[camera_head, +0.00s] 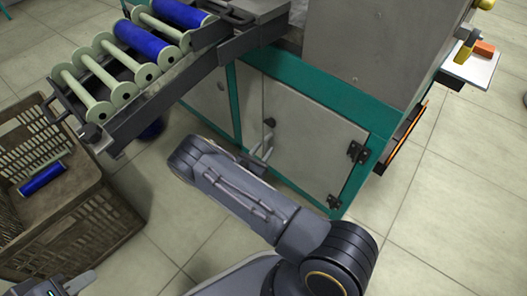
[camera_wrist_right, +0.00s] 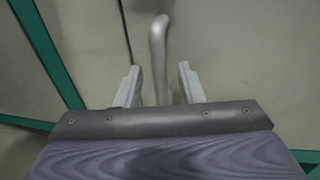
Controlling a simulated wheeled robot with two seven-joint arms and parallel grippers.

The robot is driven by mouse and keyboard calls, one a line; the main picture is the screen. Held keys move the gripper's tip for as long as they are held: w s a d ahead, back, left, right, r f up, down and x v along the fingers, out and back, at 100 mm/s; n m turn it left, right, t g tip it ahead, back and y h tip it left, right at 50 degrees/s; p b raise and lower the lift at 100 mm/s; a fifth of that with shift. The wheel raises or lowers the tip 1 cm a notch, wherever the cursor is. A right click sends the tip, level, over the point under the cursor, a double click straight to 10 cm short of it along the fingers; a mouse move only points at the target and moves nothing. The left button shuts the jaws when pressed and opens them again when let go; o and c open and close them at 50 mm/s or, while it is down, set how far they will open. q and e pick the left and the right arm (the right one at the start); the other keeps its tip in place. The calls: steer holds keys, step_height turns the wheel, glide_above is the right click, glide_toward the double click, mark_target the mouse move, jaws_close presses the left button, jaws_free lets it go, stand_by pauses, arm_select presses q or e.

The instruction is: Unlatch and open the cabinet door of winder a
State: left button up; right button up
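The grey cabinet door (camera_head: 310,140) of the winder is closed in its teal frame. A dark knob-like latch (camera_head: 269,122) sits near its left edge, and black hinges (camera_head: 357,152) are on its right edge. My right gripper (camera_head: 262,152) is close to the door's left edge, low beside the latch. In the right wrist view, a bent metal handle (camera_wrist_right: 158,45) stands between the two open fingers of my right gripper (camera_wrist_right: 159,67), with gaps on both sides. My left gripper (camera_head: 62,286) is partly in view at the bottom left, far from the door; its fingers are mostly cut off.
A rack of green and blue bobbins (camera_head: 110,75) juts out above left of the door. A brown crate (camera_head: 100,215) with a blue bobbin (camera_head: 42,178) stands on the floor at left. The tiled floor (camera_head: 440,220) at right is clear.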

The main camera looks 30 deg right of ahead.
steer(key=shift+w+d, duration=0.1)
steer(key=shift+d, duration=0.1)
steer(key=shift+c, duration=0.2)
jaws_close()
steer(key=shift+a, duration=0.1)
